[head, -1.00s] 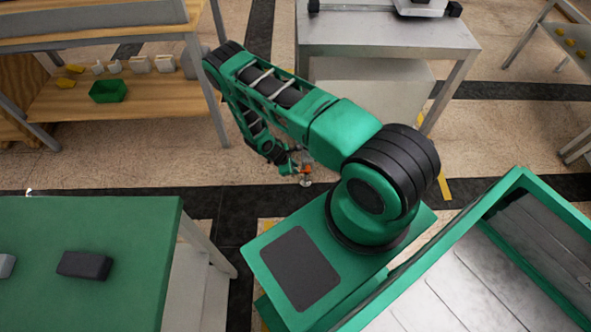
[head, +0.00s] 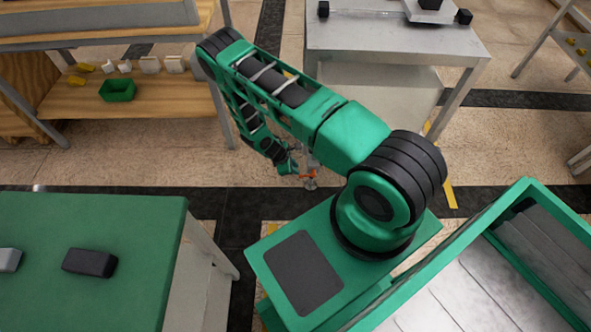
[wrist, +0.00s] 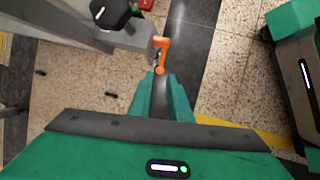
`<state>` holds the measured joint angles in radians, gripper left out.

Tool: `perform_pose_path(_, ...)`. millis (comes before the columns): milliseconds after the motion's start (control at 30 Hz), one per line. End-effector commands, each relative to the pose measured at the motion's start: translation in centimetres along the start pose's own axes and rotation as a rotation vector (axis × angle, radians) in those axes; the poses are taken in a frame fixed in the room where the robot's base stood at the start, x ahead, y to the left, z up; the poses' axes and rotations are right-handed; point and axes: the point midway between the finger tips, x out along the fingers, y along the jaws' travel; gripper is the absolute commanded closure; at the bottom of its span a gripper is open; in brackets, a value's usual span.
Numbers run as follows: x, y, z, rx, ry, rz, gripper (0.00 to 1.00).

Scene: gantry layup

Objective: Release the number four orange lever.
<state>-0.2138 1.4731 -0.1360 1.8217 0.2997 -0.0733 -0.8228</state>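A small orange lever (wrist: 161,52) shows in the wrist view, just beyond my fingertips, beside a grey metal post or beam. Its lower end reaches close to the gap between my fingers; I cannot tell whether they touch it. No number is readable on it. My gripper (wrist: 160,77) has two green fingers standing apart with a dark gap between them. In the head view the orange lever (head: 308,175) is a tiny spot low over the floor, just right of my gripper (head: 290,168). The details there are too small to make out.
A black round knob (wrist: 110,13) and a red part (wrist: 146,4) are near the lever. A grey metal table (head: 395,40) stands behind, a wooden shelf (head: 160,100) with a green bin (head: 118,90) at left, and a green-topped table (head: 140,220) in front left.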

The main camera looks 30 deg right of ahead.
Motion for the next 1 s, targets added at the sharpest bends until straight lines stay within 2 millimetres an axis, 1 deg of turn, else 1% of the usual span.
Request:
perform_pose_path(100,-0.8,0.1,-0.1,0.0,0.001,0.001,0.83)
perform_pose_path(300,-1.5,0.0,-0.1,0.0,0.0,0.0,0.83)
perform_pose_path(833,-1.6,0.0,-0.1,0.0,0.0,0.0,0.83)
perform_pose_path(933,-2.3,0.1,-0.2,0.0,0.001,0.001,0.83)
perform_pose_path(1000,-3.1,0.1,-0.2,0.0,0.001,0.001,0.83)
